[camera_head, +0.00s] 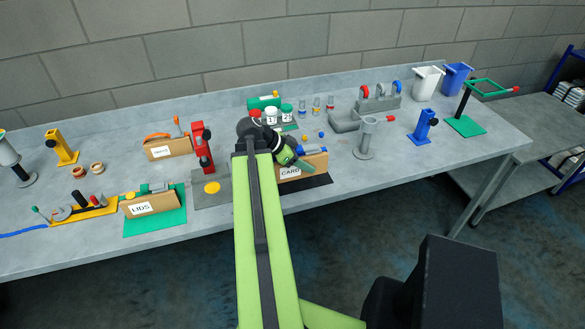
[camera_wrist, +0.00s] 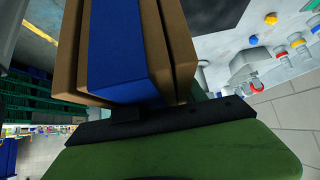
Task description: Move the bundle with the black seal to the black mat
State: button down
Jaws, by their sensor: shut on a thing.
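My gripper (camera_head: 300,163) reaches down at the front of the brown box marked CARD (camera_head: 312,163). The CARD box stands on the black mat (camera_head: 322,183) near the table's front edge. In the wrist view, brown panels (camera_wrist: 178,45) with a blue face (camera_wrist: 122,45) between them fill the middle, close to my gripper. A dark flat patch (camera_wrist: 215,18) lies beside them. I cannot see a black seal in either view.
Boxes marked LIDS (camera_head: 142,208) and another label (camera_head: 168,149) stand left. A red stand (camera_head: 203,147) is close left of my arm. A grey cylinder stand (camera_head: 366,138) and a blue stand (camera_head: 424,125) stand right. Small jars (camera_head: 317,104) are behind. Bare table shows front right.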

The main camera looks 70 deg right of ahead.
jog(key=w+d+f+b, duration=0.2)
jog(key=d, duration=0.1)
jog(key=w+d+f+b, duration=0.2)
jog(key=d, duration=0.1)
jog(key=w+d+f+b, duration=0.3)
jog(key=shift+d+f, duration=0.1)
jog(key=shift+d, duration=0.1)
notch_tip(320, 180, down, 4)
jog(key=b, duration=0.4)
jog(key=shift+f, duration=0.2)
jog(key=shift+r, duration=0.2)
jog(key=shift+f, duration=0.15)
jog(key=c, duration=0.6)
grip_release()
jog(key=shift+c, duration=0.2)
